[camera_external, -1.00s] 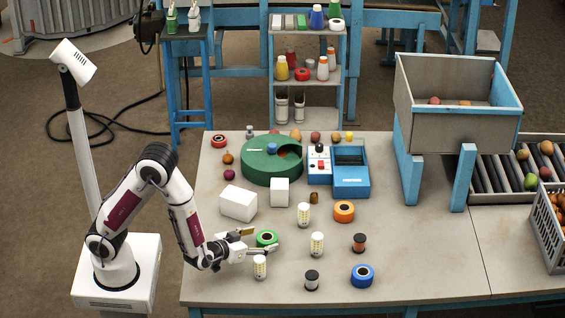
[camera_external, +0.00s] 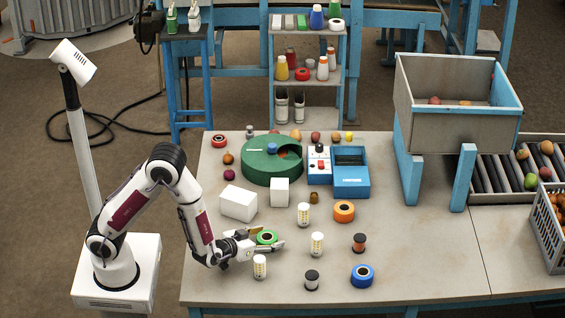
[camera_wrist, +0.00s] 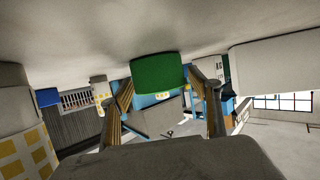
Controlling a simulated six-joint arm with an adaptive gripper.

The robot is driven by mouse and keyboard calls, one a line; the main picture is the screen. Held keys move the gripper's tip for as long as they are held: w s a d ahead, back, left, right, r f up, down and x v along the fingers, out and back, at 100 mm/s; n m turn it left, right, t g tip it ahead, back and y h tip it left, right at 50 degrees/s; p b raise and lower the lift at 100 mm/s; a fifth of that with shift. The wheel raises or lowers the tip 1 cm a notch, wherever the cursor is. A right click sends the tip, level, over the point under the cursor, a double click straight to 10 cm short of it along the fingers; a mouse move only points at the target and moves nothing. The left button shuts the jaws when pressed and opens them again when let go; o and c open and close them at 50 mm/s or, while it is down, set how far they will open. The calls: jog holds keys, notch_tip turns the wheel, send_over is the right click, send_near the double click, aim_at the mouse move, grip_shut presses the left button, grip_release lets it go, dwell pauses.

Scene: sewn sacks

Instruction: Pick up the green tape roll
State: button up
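The green tape roll (camera_external: 267,237) lies on the table near its front left part, with a dark centre in the external view. In the wrist view its green side (camera_wrist: 158,74) is upside down and centred between my fingertips. My gripper (camera_external: 263,238) is low over the table and open, with one finger on the far side of the roll and one on the near side. In the wrist view the two fingers (camera_wrist: 162,92) are spread wide. I cannot tell whether either finger touches the roll.
White-and-yellow cylinders stand close by, one just in front of my gripper (camera_external: 260,267) and one to its right (camera_external: 317,244). White blocks (camera_external: 238,203) lie behind. An orange roll (camera_external: 344,211) and a blue roll (camera_external: 362,276) are further right.

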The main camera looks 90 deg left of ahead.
aim_at(267, 236)
jog(key=c, duration=0.8)
jog(key=shift+r, duration=0.1)
jog(key=shift+r, duration=4.9)
